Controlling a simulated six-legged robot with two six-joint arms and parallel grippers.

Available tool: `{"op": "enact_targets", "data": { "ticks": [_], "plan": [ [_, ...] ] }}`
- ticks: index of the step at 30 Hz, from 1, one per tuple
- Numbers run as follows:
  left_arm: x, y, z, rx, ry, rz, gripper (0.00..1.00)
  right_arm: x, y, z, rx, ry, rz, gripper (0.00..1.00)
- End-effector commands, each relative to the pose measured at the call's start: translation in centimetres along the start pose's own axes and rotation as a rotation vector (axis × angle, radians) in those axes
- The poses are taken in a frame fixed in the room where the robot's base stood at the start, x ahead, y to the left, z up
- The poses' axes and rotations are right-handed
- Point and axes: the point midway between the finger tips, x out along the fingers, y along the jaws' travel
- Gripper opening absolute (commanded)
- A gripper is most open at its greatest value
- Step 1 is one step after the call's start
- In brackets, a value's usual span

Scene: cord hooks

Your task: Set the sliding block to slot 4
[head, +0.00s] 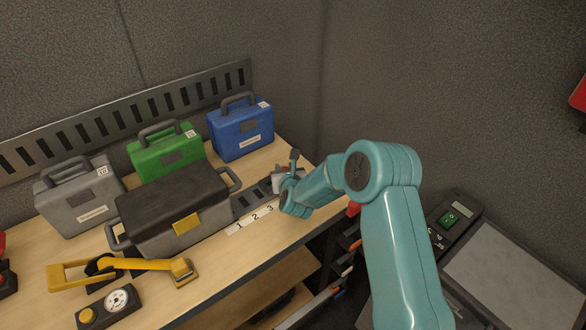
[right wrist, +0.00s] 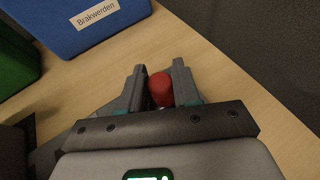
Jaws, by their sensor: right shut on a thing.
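My right gripper (head: 284,177) is at the right end of a dark slide rail (head: 251,195) on the bench. In the right wrist view my right gripper (right wrist: 160,84) is shut on a red knob (right wrist: 160,90), which stands between its two fingers. The block under the knob is hidden by the gripper. A white number strip (head: 254,218) in front of the rail shows 1, 2 and 3. Any further number is hidden behind my right arm, so the exact slot cannot be told. My left gripper is not in view.
A blue case (head: 240,130) stands behind the rail, with a green case (head: 166,153) and a grey case (head: 78,198) to its left. A large dark toolbox (head: 174,213) sits just left of the rail. A yellow lever (head: 120,266) lies front left. The bench's right end is clear.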

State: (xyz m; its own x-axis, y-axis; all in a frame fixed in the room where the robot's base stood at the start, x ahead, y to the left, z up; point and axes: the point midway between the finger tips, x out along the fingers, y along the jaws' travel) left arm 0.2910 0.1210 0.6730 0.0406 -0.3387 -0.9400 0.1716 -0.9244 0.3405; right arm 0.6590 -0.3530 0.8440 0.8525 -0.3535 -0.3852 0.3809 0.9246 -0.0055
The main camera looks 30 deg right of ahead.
Motion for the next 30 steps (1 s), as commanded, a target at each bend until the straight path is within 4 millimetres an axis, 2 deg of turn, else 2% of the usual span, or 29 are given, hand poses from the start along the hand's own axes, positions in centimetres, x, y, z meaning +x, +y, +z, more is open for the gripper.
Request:
{"op": "enact_targets", "data": {
  "ticks": [7,8,17,20,23,30],
  "plan": [
    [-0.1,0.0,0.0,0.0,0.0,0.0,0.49,-0.1,-0.1,0.3,0.0,-0.005,-0.002,0.0],
    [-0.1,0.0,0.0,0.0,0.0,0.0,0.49,-0.1,-0.1,0.3,0.0,-0.005,-0.002,0.38],
    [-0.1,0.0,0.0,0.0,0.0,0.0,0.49,-0.1,-0.1,0.2,0.0,-0.003,-0.001,0.38],
    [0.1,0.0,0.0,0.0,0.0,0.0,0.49,-0.8,0.0,0.2,0.0,-0.004,-0.001,0.38],
    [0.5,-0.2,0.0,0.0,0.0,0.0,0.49,-2.4,0.0,0.1,-0.001,-0.004,0.001,0.38],
    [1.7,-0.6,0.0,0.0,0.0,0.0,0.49,-8.6,0.0,0.0,0.0,-0.006,0.001,0.38]
  ]
}}
